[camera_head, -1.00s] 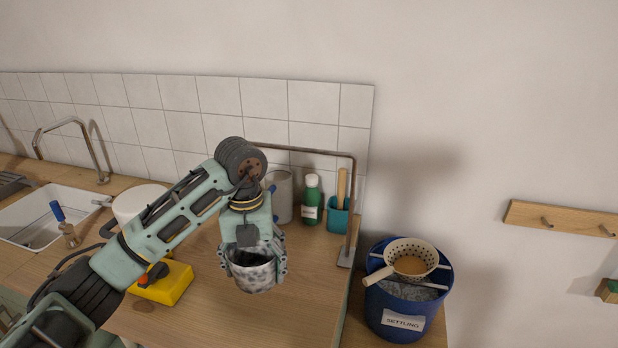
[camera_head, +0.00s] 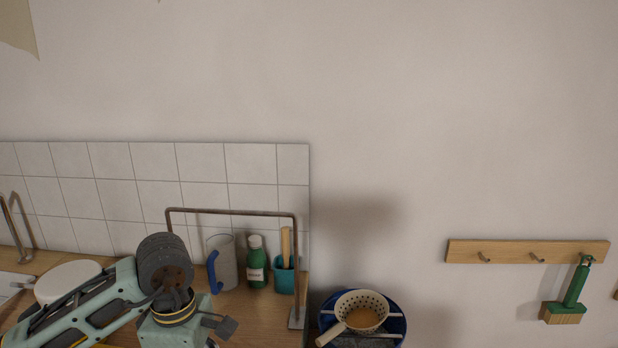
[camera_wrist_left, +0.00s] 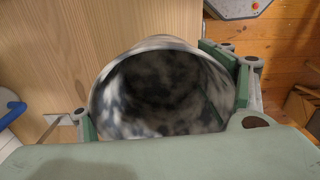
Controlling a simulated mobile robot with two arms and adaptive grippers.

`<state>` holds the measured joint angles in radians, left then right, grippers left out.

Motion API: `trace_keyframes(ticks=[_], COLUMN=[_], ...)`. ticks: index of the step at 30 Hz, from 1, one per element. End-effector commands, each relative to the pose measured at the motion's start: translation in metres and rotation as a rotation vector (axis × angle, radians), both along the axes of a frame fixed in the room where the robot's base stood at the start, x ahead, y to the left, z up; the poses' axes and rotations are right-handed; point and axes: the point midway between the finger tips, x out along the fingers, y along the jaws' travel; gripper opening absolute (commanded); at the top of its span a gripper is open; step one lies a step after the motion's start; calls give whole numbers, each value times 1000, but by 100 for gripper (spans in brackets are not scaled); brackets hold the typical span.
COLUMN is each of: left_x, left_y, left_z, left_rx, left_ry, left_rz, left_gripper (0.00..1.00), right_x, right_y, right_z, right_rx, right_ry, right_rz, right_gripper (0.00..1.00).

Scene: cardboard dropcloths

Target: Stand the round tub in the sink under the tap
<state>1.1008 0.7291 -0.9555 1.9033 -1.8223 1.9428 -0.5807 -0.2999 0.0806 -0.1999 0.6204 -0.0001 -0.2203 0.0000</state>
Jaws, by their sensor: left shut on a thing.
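My left gripper (camera_wrist_left: 163,102) is shut on a speckled grey-and-white round tub (camera_wrist_left: 150,43). In the left wrist view the tub's open mouth faces the camera and its inside looks empty. A green finger lies along each side of it. In the head view my left gripper (camera_head: 180,328) is low, in front of the jug; its fingers and the tub are below the picture. The sink (camera_head: 12,284) shows only as a pale corner at the left edge. The tap (camera_head: 14,222) rises behind it, partly cut off. My right gripper is not in view.
A white round pot (camera_head: 68,280) stands between sink and arm. Behind the gripper are a grey jug (camera_head: 226,262) with a blue handle, a green bottle (camera_head: 256,268) and a teal holder (camera_head: 285,278). A rusty metal rail (camera_head: 235,212) arches over them. A strainer (camera_head: 362,308) rests on a blue bucket (camera_head: 395,325).

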Motion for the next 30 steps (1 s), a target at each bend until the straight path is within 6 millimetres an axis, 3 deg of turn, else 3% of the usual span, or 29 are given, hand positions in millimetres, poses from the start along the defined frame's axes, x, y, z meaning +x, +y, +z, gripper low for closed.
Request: trace_keyframes(ticks=[12,18,24,30], left_x=[-55,-79,-91,-94], left_y=[-4,-5,-5,-5], left_z=[-9,-12,-14,-14], left_rx=[2,0,0,0], left_ry=[1,2,0,0], left_rz=[-943,-1315,-1508,-1546], left_gripper=[42,42,42,42], right_x=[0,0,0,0], right_y=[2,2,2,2], right_z=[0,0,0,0], right_rx=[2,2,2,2], right_ry=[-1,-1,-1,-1], right_rz=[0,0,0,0], right_gripper=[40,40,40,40])
